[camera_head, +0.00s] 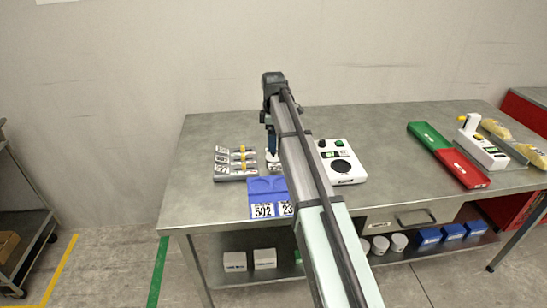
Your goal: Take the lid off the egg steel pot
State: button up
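My gripper (271,147) points down over the left-middle of the steel table (393,138). Its fingers are small and partly behind my arm, so I cannot tell whether they are open or shut. A small pale, steel-looking round thing (273,166) shows just below the fingertips, at the back edge of the blue tray. It may be the egg steel pot, but my arm hides part of it. I cannot make out its lid, or whether the fingers touch it.
The blue tray (263,196) has round recesses and number labels. A grey rack (222,173) with yellow-handled pieces is left of it. A white scale (347,176) stands right of my arm. Green and red panels (447,154) lie farther right. The table's back left is clear.

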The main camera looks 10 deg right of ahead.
aim_at(274, 154)
jog(key=shift+w+f, duration=0.15)
jog(key=shift+f, duration=1.5)
jog(key=shift+w+f, duration=0.1)
jog(key=shift+f, duration=1.55)
jog(key=c, duration=1.1)
